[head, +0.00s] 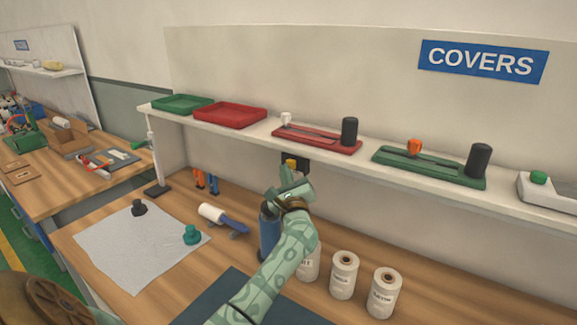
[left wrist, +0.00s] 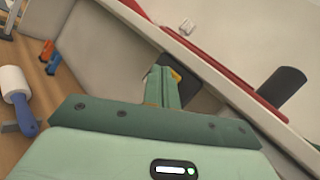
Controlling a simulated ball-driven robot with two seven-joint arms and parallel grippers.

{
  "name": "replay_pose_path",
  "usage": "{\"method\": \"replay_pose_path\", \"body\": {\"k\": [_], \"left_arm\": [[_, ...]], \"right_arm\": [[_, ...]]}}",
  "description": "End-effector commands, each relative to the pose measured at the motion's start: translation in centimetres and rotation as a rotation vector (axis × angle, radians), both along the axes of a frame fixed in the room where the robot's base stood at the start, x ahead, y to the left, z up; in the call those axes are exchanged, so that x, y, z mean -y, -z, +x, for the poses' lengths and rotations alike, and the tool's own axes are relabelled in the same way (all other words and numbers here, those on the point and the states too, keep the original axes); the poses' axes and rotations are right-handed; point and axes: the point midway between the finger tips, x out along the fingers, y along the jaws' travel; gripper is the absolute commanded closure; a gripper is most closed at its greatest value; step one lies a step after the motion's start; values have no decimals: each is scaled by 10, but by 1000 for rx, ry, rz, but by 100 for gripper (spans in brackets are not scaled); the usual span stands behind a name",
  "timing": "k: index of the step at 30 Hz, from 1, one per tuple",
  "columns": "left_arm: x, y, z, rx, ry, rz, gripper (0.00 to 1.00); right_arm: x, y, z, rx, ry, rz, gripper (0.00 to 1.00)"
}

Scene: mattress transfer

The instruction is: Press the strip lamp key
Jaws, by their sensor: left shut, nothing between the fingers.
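A small black box with a yellow key (head: 291,163) is mounted under the front of the wall shelf (head: 240,126). The yellow key also shows in the left wrist view (left wrist: 176,76), partly hidden by my fingers. My left gripper (head: 284,172) is green, shut and empty. Its fingertips point up at the box and are very close to the key; I cannot tell whether they touch it. The shut fingers also show in the left wrist view (left wrist: 162,85). My right gripper is not in view.
On the shelf stand a green tray (head: 181,103), a red tray (head: 229,115), and red and green fixtures with black cylinders. Below my arm are a blue bottle (head: 268,235), several white spools, a lint roller (head: 222,219) and a grey mat (head: 140,245). The shelf edge is close to the gripper.

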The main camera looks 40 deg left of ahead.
Motion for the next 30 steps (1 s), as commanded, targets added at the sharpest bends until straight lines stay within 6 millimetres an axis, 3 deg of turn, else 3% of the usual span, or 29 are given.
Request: {"method": "replay_pose_path", "body": {"k": [30], "left_arm": [[-1, 0, 10, 0, 0, 0, 100]], "right_arm": [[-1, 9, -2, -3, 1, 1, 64]]}}
